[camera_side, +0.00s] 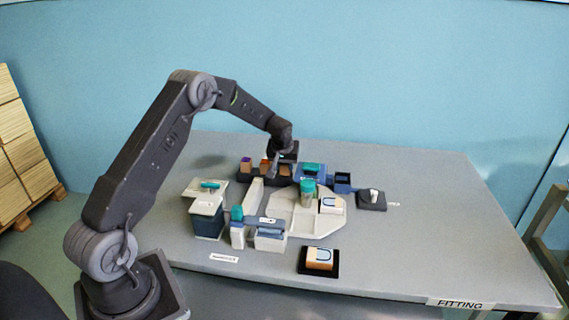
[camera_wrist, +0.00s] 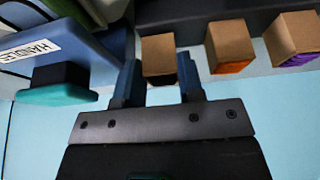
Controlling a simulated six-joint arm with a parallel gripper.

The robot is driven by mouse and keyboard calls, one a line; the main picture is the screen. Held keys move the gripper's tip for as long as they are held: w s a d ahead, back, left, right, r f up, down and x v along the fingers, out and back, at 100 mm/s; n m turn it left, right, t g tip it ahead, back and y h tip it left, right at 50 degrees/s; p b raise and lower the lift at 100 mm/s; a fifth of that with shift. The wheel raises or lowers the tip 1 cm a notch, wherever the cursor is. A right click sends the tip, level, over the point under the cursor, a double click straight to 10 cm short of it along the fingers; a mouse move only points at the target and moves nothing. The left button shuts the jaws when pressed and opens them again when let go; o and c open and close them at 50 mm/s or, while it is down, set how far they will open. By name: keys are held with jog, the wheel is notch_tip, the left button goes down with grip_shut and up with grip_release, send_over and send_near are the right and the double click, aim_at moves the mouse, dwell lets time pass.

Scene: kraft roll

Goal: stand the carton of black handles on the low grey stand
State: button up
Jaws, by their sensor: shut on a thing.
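My gripper (camera_side: 283,166) points down at the back of the table. In the wrist view its fingers (camera_wrist: 162,82) are shut on the carton of black handles (camera_wrist: 159,53), a small brown box with a dark end. In the side view this carton is mostly hidden by my gripper. I cannot tell whether it is still touching the dark rack (camera_wrist: 185,13) beside it. A low dark grey base (camera_side: 376,207) at the right of the layout carries a small pale item. I cannot tell for certain whether this is the low grey stand.
Cartons with orange (camera_wrist: 228,47) and purple (camera_wrist: 294,40) contents stand close beside the held one. A blue bin (camera_wrist: 60,42) labelled HANDLES, with a teal part, is close on the other side. The table's right side is clear.

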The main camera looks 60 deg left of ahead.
jog(key=shift+f, duration=0.25)
jog(key=o, duration=1)
jog(key=shift+r, duration=0.1)
jog(key=s+d+r+m, duration=0.1)
jog(key=s+d+r, duration=0.4)
jog(key=r, duration=0.5)
jog(key=s+d+r+m, duration=0.1)
jog(key=s+d+r, duration=0.2)
jog(key=d+r, duration=0.45)
jog(key=s+d+r+m+t+h, duration=0.1)
jog(key=s+d+r+m, duration=0.1)
jog(key=s+d+r, duration=0.6)
jog(key=s+d+f+m+h, duration=0.1)
jog(key=s+d, duration=0.3)
jog(key=s, duration=0.4)
jog(key=s+d+f+m+t+h, duration=0.1)
jog(key=s+d+m, duration=0.3)
jog(key=s, duration=0.5)
jog(key=shift+s+d+f, duration=0.2)
jog(key=shift+s+f, duration=0.05)
jog(key=shift+s, duration=0.05)
